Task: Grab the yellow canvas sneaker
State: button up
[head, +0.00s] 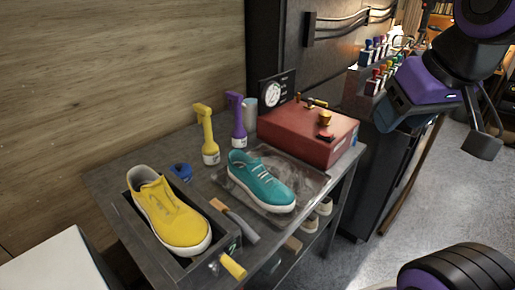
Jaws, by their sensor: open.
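The yellow canvas sneaker (168,212) with a white sole sits in a dark open box (129,198) at the near left of the grey metal table. Its toe points toward the lower right. My gripper (475,125) is at the upper right, high and well apart from the sneaker, past the table's right side. Its jaws are open and nothing shows between them.
A teal sneaker (261,181) lies on a tray (311,176) right of the box. Yellow (208,138) and purple (238,122) spray bottles and a red case (310,133) stand behind. A brush (235,222) lies between box and tray. A yellow handle (232,267) juts at the front edge.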

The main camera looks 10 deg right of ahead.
aim_at(183, 231)
jog(key=l+u, duration=0.1)
jog(key=u, duration=0.3)
jog(key=l+u, duration=0.1)
jog(key=u, duration=0.25)
jog(key=l+u, duration=0.1)
jog(key=u, duration=0.3)
jog(key=k, duration=0.05)
